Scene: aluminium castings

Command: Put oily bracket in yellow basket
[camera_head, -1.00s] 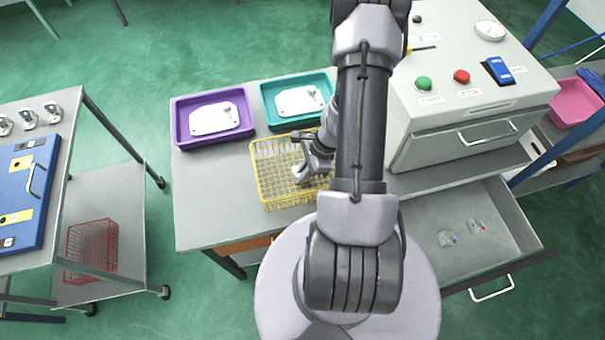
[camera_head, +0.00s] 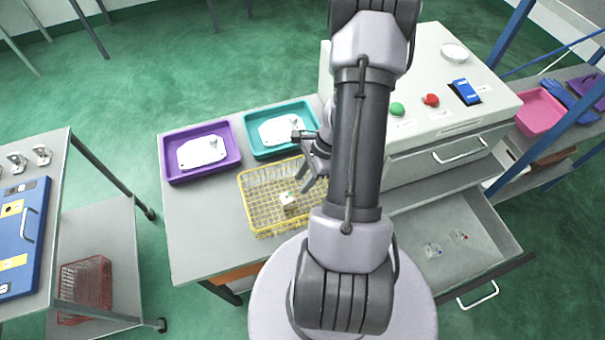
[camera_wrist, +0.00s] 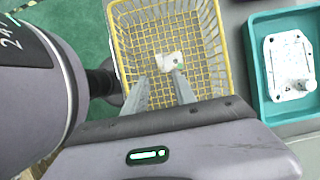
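The yellow wire basket (camera_head: 262,228) stands on the grey table, beside the two trays. A small pale bracket (camera_head: 288,199) lies inside it on the basket floor; it also shows in the wrist view (camera_wrist: 170,61) with a small dark or green spot on it. My gripper (camera_head: 305,188) is above the basket's right part, apart from the bracket. In the wrist view its two fingers (camera_wrist: 164,88) are spread with nothing between them. Whether the bracket is oily cannot be told.
A purple tray (camera_head: 233,155) and a teal tray (camera_head: 255,149) each hold a pale plate. A grey machine (camera_head: 400,165) with buttons stands right, above an open drawer (camera_head: 480,245) holding small bagged items. A red basket (camera_head: 85,290) sits on the left cart's lower shelf.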

